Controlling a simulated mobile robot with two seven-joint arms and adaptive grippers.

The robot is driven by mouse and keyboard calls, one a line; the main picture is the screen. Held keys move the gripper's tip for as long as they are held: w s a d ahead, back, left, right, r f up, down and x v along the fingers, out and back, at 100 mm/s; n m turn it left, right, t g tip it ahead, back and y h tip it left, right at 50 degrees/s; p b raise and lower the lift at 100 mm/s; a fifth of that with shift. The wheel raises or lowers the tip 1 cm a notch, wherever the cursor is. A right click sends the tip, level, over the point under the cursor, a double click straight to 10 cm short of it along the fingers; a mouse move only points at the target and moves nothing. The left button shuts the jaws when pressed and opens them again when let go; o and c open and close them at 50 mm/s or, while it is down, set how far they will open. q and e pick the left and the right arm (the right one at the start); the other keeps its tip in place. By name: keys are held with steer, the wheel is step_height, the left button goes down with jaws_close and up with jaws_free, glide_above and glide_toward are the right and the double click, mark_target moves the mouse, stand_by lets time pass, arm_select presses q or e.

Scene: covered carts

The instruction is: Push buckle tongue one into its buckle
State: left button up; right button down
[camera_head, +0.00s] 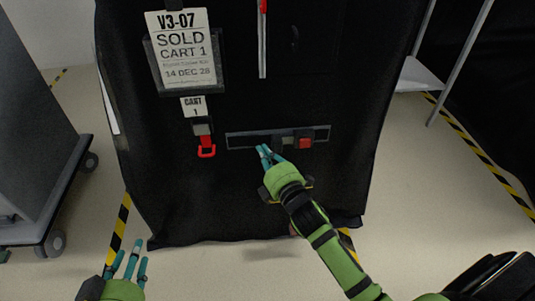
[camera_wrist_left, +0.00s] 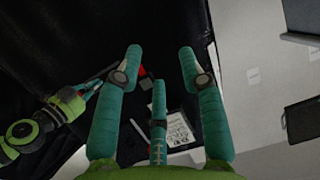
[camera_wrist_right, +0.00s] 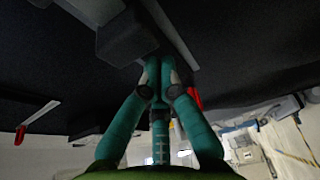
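A buckle with a red button (camera_head: 305,142) sits at the right part of a grey horizontal strip (camera_head: 240,141) on the black cover. My right gripper (camera_head: 267,152) reaches the strip just left of the buckle. In the right wrist view its fingertips (camera_wrist_right: 158,64) are together against the grey strip, beside a dark block (camera_wrist_right: 125,38). The tongue is not clearly visible; the fingers hide whatever lies between them. My left gripper (camera_head: 130,258) is open and empty at the lower left; its spread fingers also show in the left wrist view (camera_wrist_left: 160,62).
A red loop (camera_head: 206,151) hangs from a grey fitting below the CART 1 tag (camera_head: 194,107). A SOLD sign (camera_head: 184,50) hangs above it. A white strip (camera_head: 262,50) with a red top hangs at top centre. A grey cart (camera_head: 35,150) stands left, with open floor between.

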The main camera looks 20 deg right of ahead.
arm_select(q)
steer(key=shift+w+r, duration=0.1)
steer(key=shift+r, duration=0.15)
arm_select(e)
steer(key=shift+s+d, duration=0.1)
steer(key=shift+d, duration=0.25)
arm_select(q)
steer(key=shift+f, duration=0.1)
